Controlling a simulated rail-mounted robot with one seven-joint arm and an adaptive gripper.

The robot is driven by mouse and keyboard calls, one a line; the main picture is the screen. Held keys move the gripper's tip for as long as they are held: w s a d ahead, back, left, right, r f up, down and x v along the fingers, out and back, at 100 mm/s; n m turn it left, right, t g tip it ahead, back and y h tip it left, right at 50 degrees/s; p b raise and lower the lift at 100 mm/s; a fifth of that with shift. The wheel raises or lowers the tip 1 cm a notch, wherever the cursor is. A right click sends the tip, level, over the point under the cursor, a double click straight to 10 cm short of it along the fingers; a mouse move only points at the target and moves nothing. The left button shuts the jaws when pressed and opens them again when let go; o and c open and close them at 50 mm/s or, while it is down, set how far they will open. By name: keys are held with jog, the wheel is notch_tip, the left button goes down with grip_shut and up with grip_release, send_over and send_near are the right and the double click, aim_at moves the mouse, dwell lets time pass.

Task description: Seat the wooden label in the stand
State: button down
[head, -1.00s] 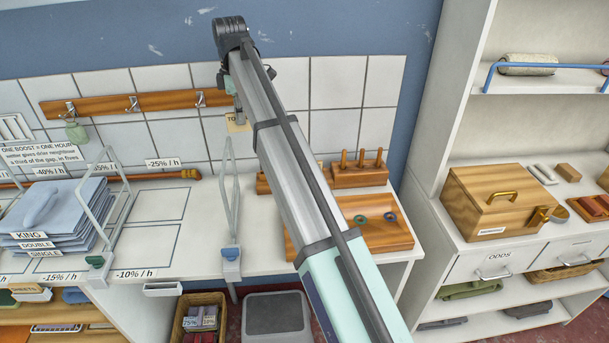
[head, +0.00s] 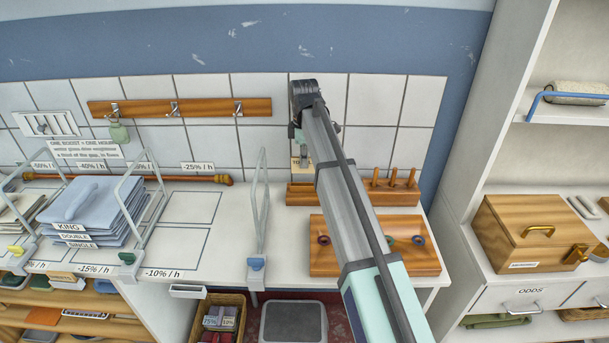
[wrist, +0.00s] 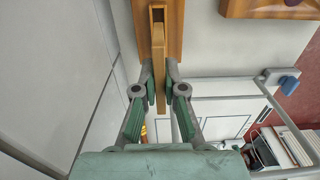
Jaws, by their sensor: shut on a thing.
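My gripper (wrist: 161,84) is shut on the wooden label (wrist: 161,122), which shows edge-on between the fingers in the wrist view. In the head view the label (head: 300,163) is a small pale plate with dark lettering, hanging below the end of my arm. The wooden stand (head: 300,198) lies on the white bench just under it, partly hidden by my arm. In the wrist view the stand (wrist: 175,42) is at the top, with the label's far end over it. I cannot tell whether label and stand touch.
A wooden peg block (head: 392,192) stands right of the stand. A wooden board with coloured rings (head: 328,260) lies in front. A grey wire divider (head: 259,215) rises to the left. The tiled wall (head: 262,140) is close behind.

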aim_at(304, 172)
jog(key=shift+f+p, duration=0.65)
jog(key=shift+f, duration=2.95)
jog(key=shift+f, duration=0.2)
jog(key=c, duration=1.3)
grip_release()
jog(key=shift+o, duration=0.2)
jog(key=shift+r, duration=0.15)
notch_tip(304, 172, up, 12)
jog(key=shift+r+b, duration=0.1)
jog(key=shift+b, duration=1.15)
